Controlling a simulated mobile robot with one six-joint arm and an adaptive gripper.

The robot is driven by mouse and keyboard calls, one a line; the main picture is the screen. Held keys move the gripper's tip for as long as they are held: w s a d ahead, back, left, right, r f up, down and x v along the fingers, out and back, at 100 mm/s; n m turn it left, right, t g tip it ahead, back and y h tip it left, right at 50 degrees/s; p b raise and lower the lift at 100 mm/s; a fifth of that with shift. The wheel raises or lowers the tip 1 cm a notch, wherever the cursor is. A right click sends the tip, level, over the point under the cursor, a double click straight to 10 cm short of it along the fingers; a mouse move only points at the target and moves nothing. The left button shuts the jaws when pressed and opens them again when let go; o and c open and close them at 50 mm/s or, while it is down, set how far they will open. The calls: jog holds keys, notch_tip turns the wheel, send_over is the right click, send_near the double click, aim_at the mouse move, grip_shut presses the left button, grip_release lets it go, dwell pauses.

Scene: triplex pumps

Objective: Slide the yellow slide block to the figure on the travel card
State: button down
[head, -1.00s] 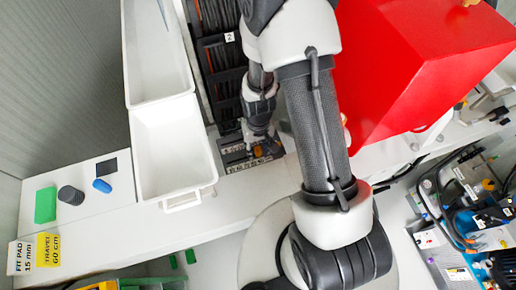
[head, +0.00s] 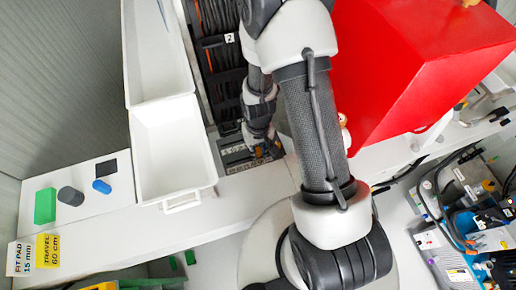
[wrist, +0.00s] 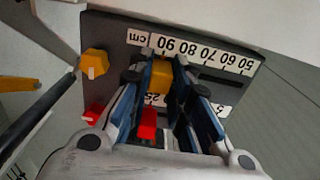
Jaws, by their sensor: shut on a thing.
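The yellow slide block (wrist: 158,78) sits in the upper slot of a dark panel (wrist: 110,30) in the wrist view. My gripper (wrist: 162,72) is shut on it, a blue-lined finger on each side. The white centimetre scale (wrist: 205,54) reads upside down, from 90 at left to 50 at right; the block appears near the 90 end. A red block (wrist: 147,124) shows lower between the fingers. In the head view my gripper (head: 267,151) is at the panel (head: 236,158), hiding the block. The yellow travel card (head: 48,250) reads "TRAVEL 60 cm".
A yellow knob (wrist: 95,63) and a red knob (wrist: 93,113) stand left of the fingers. A white bin (head: 172,150) stands left of the panel. A large red box (head: 410,70) stands right of my arm. A white card (head: 18,257) reads "FIT PAD 15 mm".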

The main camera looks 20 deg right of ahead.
aim_at(237, 161)
dwell(0.4)
jog(key=a+b, duration=0.1)
jog(key=a, duration=0.6)
jog(key=shift+a, duration=0.3)
jog(key=c, duration=1.5)
grip_release()
jog(key=shift+r, duration=0.1)
notch_tip(237, 161, up, 12)
jog(key=shift+f, duration=0.1)
